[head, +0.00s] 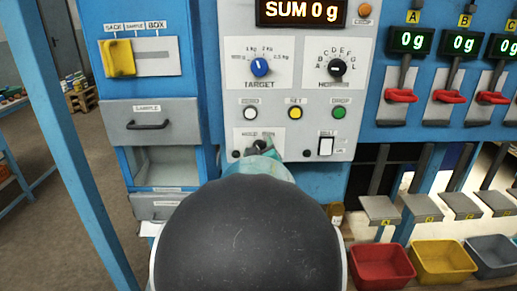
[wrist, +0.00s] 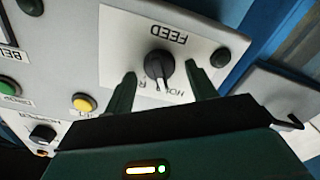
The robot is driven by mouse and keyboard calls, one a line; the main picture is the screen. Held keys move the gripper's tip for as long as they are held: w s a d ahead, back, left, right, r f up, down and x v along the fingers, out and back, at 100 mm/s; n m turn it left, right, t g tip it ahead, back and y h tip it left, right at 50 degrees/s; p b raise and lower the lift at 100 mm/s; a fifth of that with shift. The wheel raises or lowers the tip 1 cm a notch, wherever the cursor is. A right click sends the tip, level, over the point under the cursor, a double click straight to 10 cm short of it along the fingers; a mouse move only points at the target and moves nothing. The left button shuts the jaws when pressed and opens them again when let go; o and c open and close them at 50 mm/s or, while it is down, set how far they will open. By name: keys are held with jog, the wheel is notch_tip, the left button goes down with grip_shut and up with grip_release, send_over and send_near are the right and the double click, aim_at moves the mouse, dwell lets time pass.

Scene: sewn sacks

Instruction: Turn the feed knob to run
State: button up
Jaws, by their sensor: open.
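The feed knob (wrist: 158,66) is a round black knob with a pale pointer, on a white plate marked FEED that appears upside down in the wrist view. Its pointer aims down in that picture, between a part-hidden label starting with R and the HOLD label, closer to HOLD. My gripper (wrist: 161,74) is open, its two green fingers on either side of the knob with gaps visible. I cannot tell how deep they reach. In the head view my dark arm link and teal gripper (head: 262,165) hide most of the feed plate (head: 240,141); HOLD shows there.
Red levers (head: 401,96) and coloured bins (head: 382,268) stand right.

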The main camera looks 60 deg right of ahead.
jog(key=shift+w, duration=0.1)
jog(key=shift+c, duration=0.3)
jog(key=c, duration=0.9)
jog(key=shift+m, duration=0.4)
jog(key=m, duration=0.5)
jog(key=shift+m, duration=0.3)
jog(key=m, duration=0.5)
jog(key=shift+s+d+m, duration=0.15)
jog(key=shift+s+m, duration=0.15)
